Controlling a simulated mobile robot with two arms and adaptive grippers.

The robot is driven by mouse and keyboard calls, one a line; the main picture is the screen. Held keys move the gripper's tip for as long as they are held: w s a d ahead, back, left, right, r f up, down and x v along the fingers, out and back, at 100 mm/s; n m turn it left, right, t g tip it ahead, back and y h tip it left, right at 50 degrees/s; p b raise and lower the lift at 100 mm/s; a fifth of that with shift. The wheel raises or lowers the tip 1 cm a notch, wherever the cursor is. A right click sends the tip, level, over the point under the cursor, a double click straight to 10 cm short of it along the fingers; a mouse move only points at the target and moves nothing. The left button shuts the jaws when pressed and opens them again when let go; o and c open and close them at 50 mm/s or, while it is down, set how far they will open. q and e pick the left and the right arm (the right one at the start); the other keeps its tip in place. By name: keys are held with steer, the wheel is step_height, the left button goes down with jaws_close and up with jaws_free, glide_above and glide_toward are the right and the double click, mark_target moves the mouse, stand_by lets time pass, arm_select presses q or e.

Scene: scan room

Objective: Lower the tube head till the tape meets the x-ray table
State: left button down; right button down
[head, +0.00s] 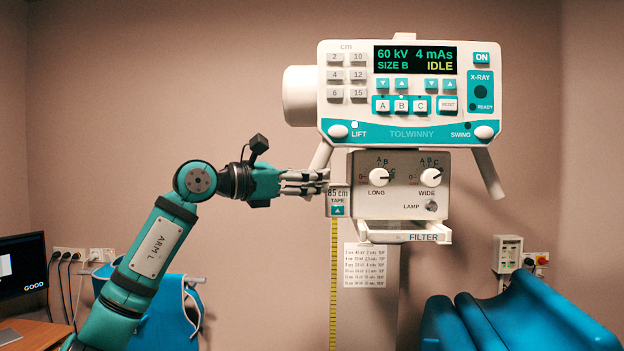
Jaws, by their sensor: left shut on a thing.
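The white and teal tube head (410,95) hangs in the upper middle, its display reading 60 kV, 4 mAs, SIZE B, IDLE. A lit lamp shows beside LIFT; the SWING lamp is dark. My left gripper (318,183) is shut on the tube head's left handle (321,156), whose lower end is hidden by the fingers. The tape housing (338,195), marked 85 cm, sits just right of the fingers. The yellow tape (333,275) hangs straight down from it and runs out of the bottom of the view. Its lower end and any table surface under it are not visible. My right gripper is not in view.
Blue padded furniture (540,315) stands at lower right; I cannot tell what it is. A blue apron (165,312) hangs at lower left near a monitor (20,270). A pale column (385,320) with a chart (364,265) stands behind the tape.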

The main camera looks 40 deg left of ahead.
mark_target(331, 213)
arm_select(q)
step_height(331, 213, down, 7)
steer(key=b, duration=0.5)
steer(key=shift+f, duration=0.1)
steer(key=shift+a+f, duration=0.1)
steer(key=shift+f, duration=0.1)
steer(key=shift+r, duration=0.35)
steer(key=c, duration=1.2)
jaws_free()
steer(key=shift+c, duration=0.2)
steer(key=shift+o, duration=1)
